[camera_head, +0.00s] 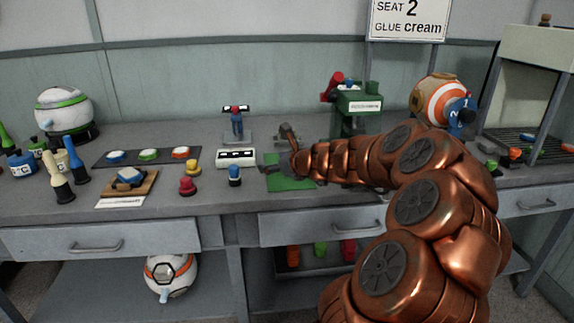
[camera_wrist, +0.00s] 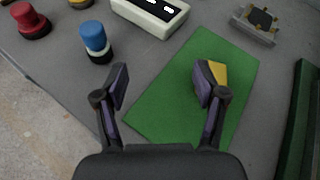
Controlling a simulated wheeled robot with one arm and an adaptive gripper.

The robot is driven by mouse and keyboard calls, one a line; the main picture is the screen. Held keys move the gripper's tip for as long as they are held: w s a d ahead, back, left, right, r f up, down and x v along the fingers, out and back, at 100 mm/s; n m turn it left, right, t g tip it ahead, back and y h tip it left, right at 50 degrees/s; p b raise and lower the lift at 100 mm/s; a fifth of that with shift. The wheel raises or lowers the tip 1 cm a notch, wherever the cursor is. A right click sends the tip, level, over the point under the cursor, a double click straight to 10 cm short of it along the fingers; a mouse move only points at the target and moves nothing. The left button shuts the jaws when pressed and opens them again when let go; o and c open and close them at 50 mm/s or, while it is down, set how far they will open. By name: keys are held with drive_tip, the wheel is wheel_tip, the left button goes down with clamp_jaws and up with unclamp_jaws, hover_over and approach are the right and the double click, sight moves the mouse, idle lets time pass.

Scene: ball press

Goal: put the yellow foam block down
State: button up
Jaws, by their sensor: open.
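My gripper (camera_head: 276,163) reaches in from the right, low over the green mat (camera_head: 291,184) on the bench. In the wrist view my gripper (camera_wrist: 163,80) is open, its two fingers wide apart with only bare green mat (camera_wrist: 165,105) between them. A small yellow piece, which looks like the yellow foam block (camera_wrist: 218,72), shows beside the right fingertip. That finger hides most of it, and I cannot tell whether they touch. I cannot make the block out in the head view.
Left of the mat stand a blue-topped peg (camera_head: 235,175), a white slotted box (camera_head: 236,157) and red and yellow knobs (camera_head: 187,186). A grey fixture (camera_wrist: 256,22) lies beyond the mat. A green press (camera_head: 358,108) stands behind my arm. The bench's front edge is close.

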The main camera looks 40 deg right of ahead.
drive_tip(key=s+d+m, duration=0.1)
drive_tip(key=d, duration=0.1)
drive_tip(key=d+f+m+h, duration=0.1)
drive_tip(key=d, duration=0.1)
drive_tip(key=s+d+m+h, duration=0.1)
drive_tip(key=d, duration=0.2)
drive_tip(key=shift+s+f+m, duration=0.2)
drive_tip(key=shift+s+m, duration=0.1)
drive_tip(key=shift+m, duration=0.1)
drive_tip(key=shift+f+b+x, duration=0.15)
drive_tip(key=shift+b+x, duration=0.4)
drive_tip(key=shift+x, duration=1.2)
drive_tip(key=shift+f+b+x, duration=0.1)
drive_tip(key=shift+b+x, duration=0.4)
drive_tip(key=shift+x, duration=1.2)
drive_tip(key=shift+w, duration=0.25)
drive_tip(key=c, duration=1)
drive_tip(key=shift+r, duration=0.15)
